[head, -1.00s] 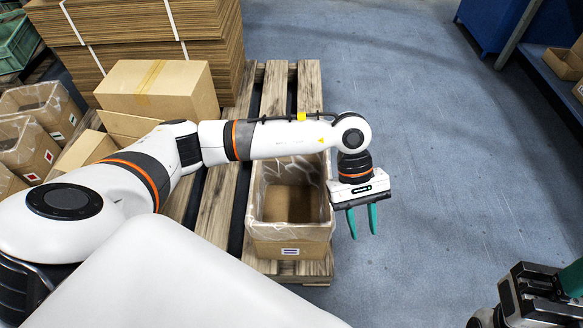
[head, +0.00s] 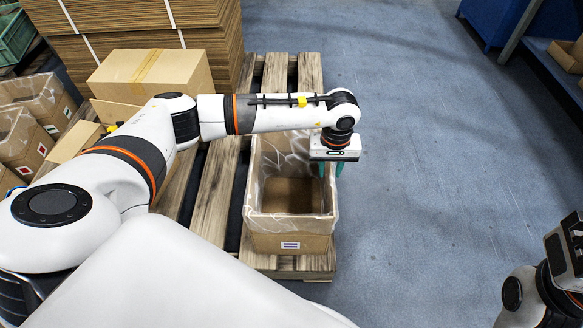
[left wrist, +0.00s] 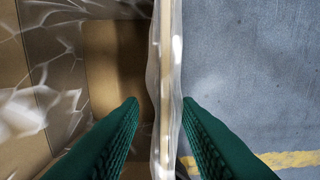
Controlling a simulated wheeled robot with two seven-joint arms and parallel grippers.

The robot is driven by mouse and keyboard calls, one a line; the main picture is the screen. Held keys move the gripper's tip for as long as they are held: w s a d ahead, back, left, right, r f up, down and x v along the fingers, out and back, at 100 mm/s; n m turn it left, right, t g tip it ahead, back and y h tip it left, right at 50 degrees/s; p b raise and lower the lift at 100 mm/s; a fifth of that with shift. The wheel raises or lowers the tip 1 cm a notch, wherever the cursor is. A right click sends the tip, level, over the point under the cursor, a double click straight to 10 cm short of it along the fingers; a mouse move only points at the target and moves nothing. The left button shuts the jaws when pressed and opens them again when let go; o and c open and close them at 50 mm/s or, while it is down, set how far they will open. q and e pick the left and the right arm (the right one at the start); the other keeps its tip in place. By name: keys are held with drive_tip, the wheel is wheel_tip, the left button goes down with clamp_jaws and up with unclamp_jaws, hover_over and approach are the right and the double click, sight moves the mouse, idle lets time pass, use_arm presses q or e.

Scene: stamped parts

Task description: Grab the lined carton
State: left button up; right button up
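The lined carton (head: 290,243) is an open brown box with a clear plastic liner and a blue-and-white label on its front. It stands on the wooden pallet. My left gripper (head: 331,170) is at the carton's right wall, pointing down, with its green fingers apart. In the left wrist view the carton's wall (left wrist: 166,90) runs between the two fingertips (left wrist: 162,101), one finger inside and one outside, with small gaps showing. My right gripper (head: 568,248) is only partly in view at the lower right edge; its fingertips are cut off.
The slatted pallet (head: 221,180) bears a closed taped carton (head: 150,80) and a tall cardboard stack (head: 215,40). Other lined cartons (head: 22,145) stand at the left. The blue-grey floor (head: 430,150) to the right is clear. A shelf with boxes (head: 567,55) is at far right.

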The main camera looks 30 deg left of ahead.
use_arm(q)
wheel_tip(320, 180, down, 4)
drive_tip(key=shift+w+r+b, duration=0.15)
drive_tip(key=shift+b, duration=0.55)
clamp_jaws()
drive_tip(key=shift+r, duration=0.1)
idle(0.8)
